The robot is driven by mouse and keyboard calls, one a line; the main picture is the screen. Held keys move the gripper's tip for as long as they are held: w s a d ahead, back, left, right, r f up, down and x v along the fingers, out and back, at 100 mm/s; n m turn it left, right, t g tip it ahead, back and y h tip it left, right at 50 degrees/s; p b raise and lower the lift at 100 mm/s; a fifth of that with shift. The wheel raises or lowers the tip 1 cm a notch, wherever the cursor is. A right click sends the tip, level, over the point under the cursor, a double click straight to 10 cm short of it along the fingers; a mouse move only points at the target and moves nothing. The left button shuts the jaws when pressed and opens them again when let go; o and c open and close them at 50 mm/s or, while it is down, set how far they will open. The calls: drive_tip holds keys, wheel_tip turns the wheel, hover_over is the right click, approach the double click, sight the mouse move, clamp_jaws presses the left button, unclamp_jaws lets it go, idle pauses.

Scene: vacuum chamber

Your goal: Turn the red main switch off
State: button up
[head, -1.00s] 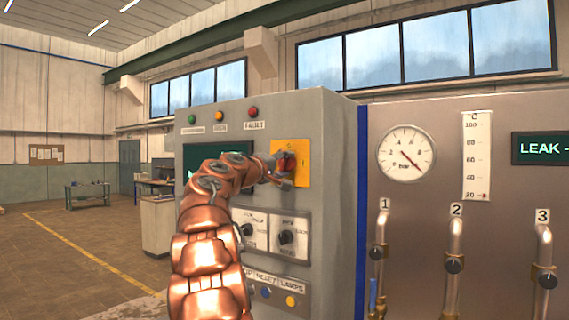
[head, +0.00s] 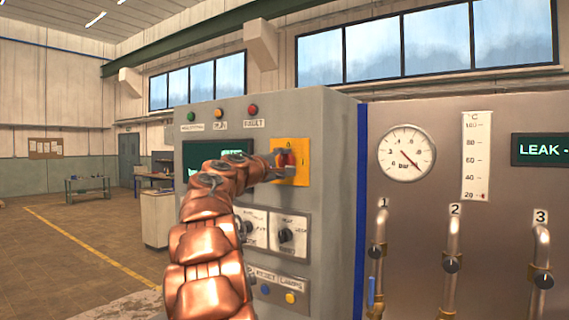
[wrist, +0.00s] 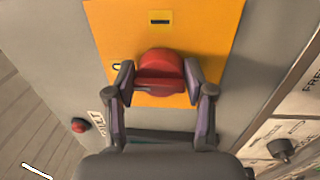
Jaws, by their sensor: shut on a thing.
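The red main switch (head: 288,158) sits on a yellow plate (head: 303,178) at the upper right of the grey cabinet front. My gripper (head: 282,166) is at the switch and partly covers it. In the wrist view the red knob (wrist: 160,65) lies between the fingers of my gripper (wrist: 157,82), which are shut on its grip bar from both sides. The bar lies across the wrist picture, roughly in line with a partly hidden round mark (wrist: 116,67) at the left. A dash mark (wrist: 160,18) shows at the top of the plate.
Two selector knobs (head: 286,237) sit below the plate, with coloured buttons (head: 290,298) lower down. Indicator lamps, including a red one (head: 252,110), are above. Valve pipes (head: 453,250) stand at the right. The floor at the left is open.

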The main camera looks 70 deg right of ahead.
drive_tip(key=shift+d+f, duration=0.1)
drive_tip(key=shift+f, duration=0.3)
drive_tip(key=o, duration=1.1)
drive_tip(key=shift+w+r, duration=0.1)
drive_tip(key=shift+c, duration=0.2)
drive_tip(key=shift+o, duration=0.3)
drive_tip(key=shift+r, duration=0.1)
drive_tip(key=shift+a+r, duration=0.1)
drive_tip(key=shift+a, duration=0.3)
drive_tip(key=v, duration=1.1)
